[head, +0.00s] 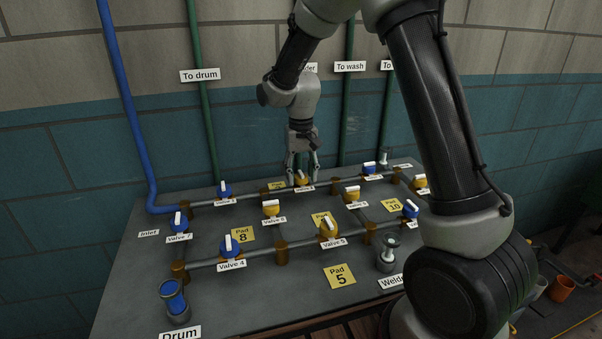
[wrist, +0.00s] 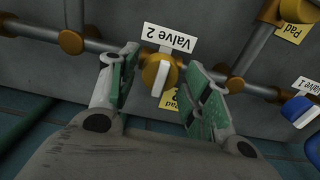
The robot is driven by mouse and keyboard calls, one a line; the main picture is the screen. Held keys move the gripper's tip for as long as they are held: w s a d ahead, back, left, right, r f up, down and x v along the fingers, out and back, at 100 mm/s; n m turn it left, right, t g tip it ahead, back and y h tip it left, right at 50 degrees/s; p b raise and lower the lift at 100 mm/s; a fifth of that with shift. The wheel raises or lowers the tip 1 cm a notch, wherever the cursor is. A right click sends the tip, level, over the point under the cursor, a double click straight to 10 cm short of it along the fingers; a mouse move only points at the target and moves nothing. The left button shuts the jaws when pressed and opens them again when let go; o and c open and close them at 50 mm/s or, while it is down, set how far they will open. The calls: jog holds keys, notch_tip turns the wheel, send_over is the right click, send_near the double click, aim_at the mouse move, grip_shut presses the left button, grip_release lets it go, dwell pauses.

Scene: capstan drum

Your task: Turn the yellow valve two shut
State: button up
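Valve 2 (wrist: 147,75) is a yellow round knob with a white bar handle, mounted on a grey pipe. In the wrist view its bar appears to lie roughly across the pipe. In the head view the valve (head: 302,179) sits on the back pipe, partly hidden by my gripper (head: 302,163). My gripper is open in the wrist view (wrist: 163,72), with one green-padded finger on each side of the knob. Small gaps seem to show between the pads and the knob; I cannot tell contact for certain. The white "Valve 2" label (wrist: 171,38) stands beside the knob.
Blue valve 1 (head: 372,171) is on the same pipe to the right, and another blue valve (head: 224,190) is to the left. Yellow valve 5 (head: 329,229) and blue valve 4 (head: 230,247) are on the front pipe. Vertical green pipes (head: 203,110) rise behind the table.

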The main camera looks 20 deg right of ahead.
aim_at(301, 173)
dwell(0.3)
notch_tip(301, 173, up, 12)
dwell(0.4)
